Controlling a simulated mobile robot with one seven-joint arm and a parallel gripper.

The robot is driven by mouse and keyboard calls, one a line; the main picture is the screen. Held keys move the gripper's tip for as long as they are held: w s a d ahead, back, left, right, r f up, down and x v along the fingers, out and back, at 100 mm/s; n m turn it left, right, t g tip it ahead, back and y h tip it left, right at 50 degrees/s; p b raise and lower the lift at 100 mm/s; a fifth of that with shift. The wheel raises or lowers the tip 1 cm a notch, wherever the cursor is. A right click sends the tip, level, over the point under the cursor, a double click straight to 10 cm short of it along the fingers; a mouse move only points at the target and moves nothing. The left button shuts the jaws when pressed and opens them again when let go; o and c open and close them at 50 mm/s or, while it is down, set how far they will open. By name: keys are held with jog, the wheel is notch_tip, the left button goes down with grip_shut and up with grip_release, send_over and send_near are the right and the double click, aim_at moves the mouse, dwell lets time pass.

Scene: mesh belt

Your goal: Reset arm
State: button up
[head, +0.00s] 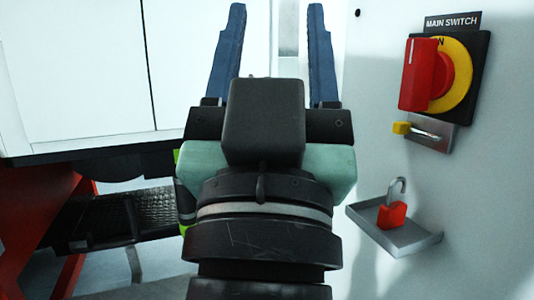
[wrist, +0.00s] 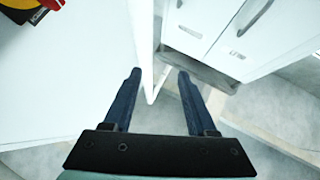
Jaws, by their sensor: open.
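My gripper (head: 272,50) is in the middle of the head view, its two blue fingers pointing up and spread wide apart. It is open and nothing shows between the fingers. In the wrist view my gripper (wrist: 158,85) is also open and empty, with the edge of a white panel and the floor beyond it. My wrist and the black camera block hide what lies directly behind them in the head view.
A red and yellow main switch (head: 437,75) is on the white panel (head: 375,120) at right. Below it a red padlock (head: 393,213) stands on a small grey shelf (head: 425,240). White cabinet doors (head: 75,70) are at left. A dark mesh belt (head: 150,212) lies low at left.

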notch_tip(320, 180, up, 39)
jog(key=s+n+t+y+p, duration=0.1)
jog(key=s+p, duration=0.1)
jog(key=p, duration=3.5)
jog(key=shift+s+a+f+y, duration=0.15)
jog(key=shift+s+a+y, duration=0.1)
jog(key=shift+a+y, duration=0.15)
